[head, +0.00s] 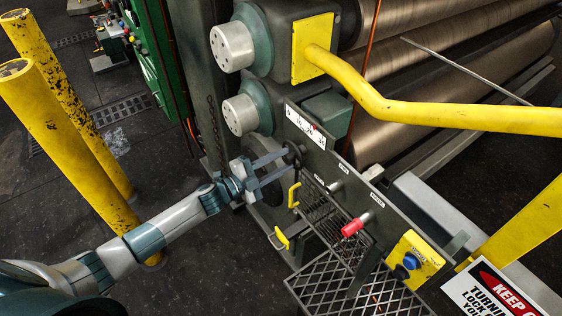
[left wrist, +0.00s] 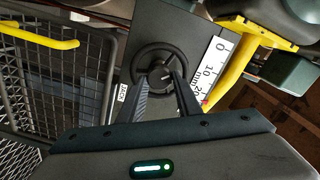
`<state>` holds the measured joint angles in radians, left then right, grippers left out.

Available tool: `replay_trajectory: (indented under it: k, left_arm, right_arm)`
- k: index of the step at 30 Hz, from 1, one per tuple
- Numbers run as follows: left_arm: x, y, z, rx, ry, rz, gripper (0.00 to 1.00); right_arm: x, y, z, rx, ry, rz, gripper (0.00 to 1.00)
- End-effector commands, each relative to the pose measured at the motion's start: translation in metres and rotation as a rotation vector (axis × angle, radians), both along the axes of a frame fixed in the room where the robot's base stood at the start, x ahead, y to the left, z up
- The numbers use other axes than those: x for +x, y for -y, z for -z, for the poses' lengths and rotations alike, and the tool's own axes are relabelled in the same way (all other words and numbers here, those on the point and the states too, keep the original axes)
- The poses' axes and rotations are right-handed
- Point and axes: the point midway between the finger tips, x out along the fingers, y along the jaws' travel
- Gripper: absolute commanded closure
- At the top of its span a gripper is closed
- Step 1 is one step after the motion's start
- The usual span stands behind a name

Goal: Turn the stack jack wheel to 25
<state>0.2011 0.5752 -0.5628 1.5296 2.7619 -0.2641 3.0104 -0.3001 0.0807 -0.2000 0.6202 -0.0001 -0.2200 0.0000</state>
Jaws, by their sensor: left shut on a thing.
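The stack jack wheel (left wrist: 137,54) is a small black handwheel on a dark panel, with a "JACK" label beside it in the left wrist view. In the head view the wheel (head: 292,153) is small and partly covered. My left gripper (left wrist: 160,78) has its two fingers at the wheel and is shut on it; in the head view the gripper (head: 284,163) reaches it from the left. A white scale (left wrist: 212,68) beside the wheel shows 0, 10 and 20 in mm. A red pointer (left wrist: 204,102) sits near the 20; its exact reading is unclear. My right gripper is out of view.
A yellow guard rail (head: 440,112) crosses the rollers at right. A red-handled lever (head: 354,227) and a yellow button box (head: 415,260) sit lower on the panel. Mesh guards with yellow handles (head: 294,194) hang below the wheel. Yellow posts (head: 70,150) stand at left.

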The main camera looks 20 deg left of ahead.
Motion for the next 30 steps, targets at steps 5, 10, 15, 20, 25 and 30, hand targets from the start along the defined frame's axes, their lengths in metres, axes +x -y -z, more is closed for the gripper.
replay_trajectory:
  k: [5, 10, 15, 20, 25, 30]
  left_arm:
    - [-0.001, 0.001, 0.002, 0.001, -0.003, 0.001, 0.91]
    - [-0.001, 0.001, 0.002, 0.001, -0.002, 0.000, 0.50]
    - [0.000, 0.000, 0.001, 0.001, -0.001, 0.000, 0.50]
    - [-0.001, 0.000, 0.001, 0.001, 0.000, 0.000, 0.50]
    - [-0.006, -0.005, 0.002, 0.002, 0.000, 0.000, 0.50]
    - [-0.021, -0.016, 0.004, 0.002, -0.001, 0.001, 0.50]
  right_arm:
    - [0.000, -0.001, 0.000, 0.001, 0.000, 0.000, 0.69]
    - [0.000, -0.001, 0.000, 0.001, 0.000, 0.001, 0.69]
    - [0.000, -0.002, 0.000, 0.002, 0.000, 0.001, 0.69]
    - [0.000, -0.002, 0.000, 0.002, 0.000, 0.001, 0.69]
    - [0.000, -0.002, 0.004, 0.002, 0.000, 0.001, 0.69]
    - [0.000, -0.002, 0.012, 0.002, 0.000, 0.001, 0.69]
